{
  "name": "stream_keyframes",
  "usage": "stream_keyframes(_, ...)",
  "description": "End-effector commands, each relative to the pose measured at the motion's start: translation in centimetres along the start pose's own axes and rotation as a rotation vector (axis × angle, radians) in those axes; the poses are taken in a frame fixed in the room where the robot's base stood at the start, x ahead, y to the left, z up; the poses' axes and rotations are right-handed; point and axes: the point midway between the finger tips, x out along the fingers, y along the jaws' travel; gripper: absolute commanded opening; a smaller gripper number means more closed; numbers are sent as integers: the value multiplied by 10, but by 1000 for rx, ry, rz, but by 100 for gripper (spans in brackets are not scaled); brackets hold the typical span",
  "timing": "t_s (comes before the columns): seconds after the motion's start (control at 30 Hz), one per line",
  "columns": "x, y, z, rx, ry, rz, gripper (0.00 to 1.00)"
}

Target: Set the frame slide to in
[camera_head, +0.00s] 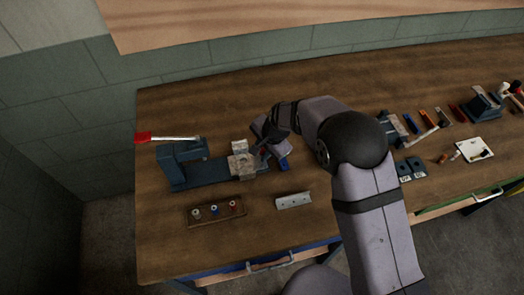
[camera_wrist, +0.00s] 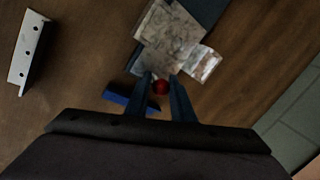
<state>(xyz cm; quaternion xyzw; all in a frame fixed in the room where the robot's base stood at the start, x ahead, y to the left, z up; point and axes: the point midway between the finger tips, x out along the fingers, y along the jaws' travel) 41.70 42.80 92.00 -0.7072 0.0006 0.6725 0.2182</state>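The frame slide shows as a worn grey metal block (camera_head: 241,165) on a dark blue bench fixture (camera_head: 207,170). The block also shows in the wrist view (camera_wrist: 172,38), just beyond my fingertips. A red round knob (camera_wrist: 160,87) sits between my fingers, at the block's near side. My gripper (camera_wrist: 161,82) points down at it, with its two fingers apart on either side. A thin gap seems to show beside the knob, so I see no clear grip. In the head view my gripper (camera_head: 264,152) is at the block's right side, and the knob is hidden.
A blue piece (camera_wrist: 130,100) lies beside my left finger. A drilled metal angle (camera_head: 293,201) lies in front on the bench. A wooden holder (camera_head: 215,211) with small coloured parts stands front left. A red-handled lever (camera_head: 165,138) tops the fixture. Several tools lie at the right.

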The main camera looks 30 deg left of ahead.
Motion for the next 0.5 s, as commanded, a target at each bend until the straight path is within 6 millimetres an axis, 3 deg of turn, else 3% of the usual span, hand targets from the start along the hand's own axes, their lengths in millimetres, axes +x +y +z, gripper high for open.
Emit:
stream_keyframes(0.13, 2, -9, 17, -3, -1, -2, 0)
stream_keyframes(0.3, 8, -26, 53, -6, -2, -2, 0)
stream_keyframes(0.5, 12, -36, 74, 0, 0, -3, 0)
